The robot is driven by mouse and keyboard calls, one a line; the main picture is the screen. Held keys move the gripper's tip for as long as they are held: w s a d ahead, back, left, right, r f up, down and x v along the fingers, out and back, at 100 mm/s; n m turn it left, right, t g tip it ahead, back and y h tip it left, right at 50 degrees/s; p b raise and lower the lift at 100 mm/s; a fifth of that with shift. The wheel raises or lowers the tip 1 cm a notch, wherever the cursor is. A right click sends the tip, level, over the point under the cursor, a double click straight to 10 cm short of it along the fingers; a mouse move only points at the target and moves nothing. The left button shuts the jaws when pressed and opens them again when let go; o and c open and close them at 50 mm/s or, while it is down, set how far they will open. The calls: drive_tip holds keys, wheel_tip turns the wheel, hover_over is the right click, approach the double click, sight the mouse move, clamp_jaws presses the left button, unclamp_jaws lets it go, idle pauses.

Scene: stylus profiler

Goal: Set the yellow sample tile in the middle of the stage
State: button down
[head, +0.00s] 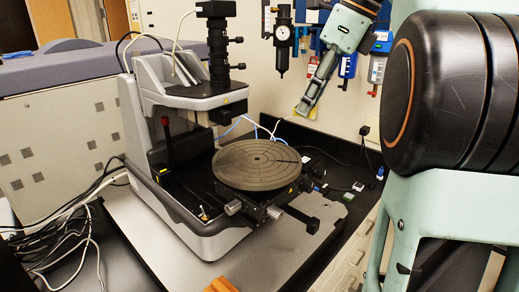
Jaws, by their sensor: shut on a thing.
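The stage is a round dark grey disc (240,172) with ring lines, on the profiler in the middle of the head view. Its top looks bare. My gripper (304,108) is up behind and to the right of the stage, apart from it, with its fingers pointing down and left. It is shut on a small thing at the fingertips. Only a thin, pale yellowish edge of the yellow sample tile (300,112) shows there; the fingers hide most of it.
The profiler's column and measuring head (207,95) rise behind and left of the stage. Stage knobs (234,207) stick out in front. An orange-brown block (222,285) lies at the bottom edge. Small items lie on the black bench (325,160) at right. Cables crowd the left.

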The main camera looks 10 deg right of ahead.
drive_tip(key=w+a+f, duration=0.2)
drive_tip(key=a, duration=0.2)
approach(254, 161)
drive_tip(key=shift+w+a+f+b, duration=0.15)
drive_tip(key=shift+w+f, duration=0.25)
drive_tip(key=shift+w, duration=0.2)
drive_tip(key=shift+w+a+f+b, duration=0.2)
drive_tip(key=shift+w+f, duration=0.2)
drive_tip(key=shift+w, duration=0.15)
drive_tip(key=x, duration=0.3)
drive_tip(key=shift+s+d+f, duration=0.1)
drive_tip(key=shift+s+f, duration=0.05)
drive_tip(key=shift+s, duration=0.1)
drive_tip(key=shift+f, duration=0.4)
drive_tip(key=c, duration=1.5)
unclamp_jaws()
drive_tip(key=shift+f, duration=0.15)
drive_tip(key=shift+c, duration=0.2)
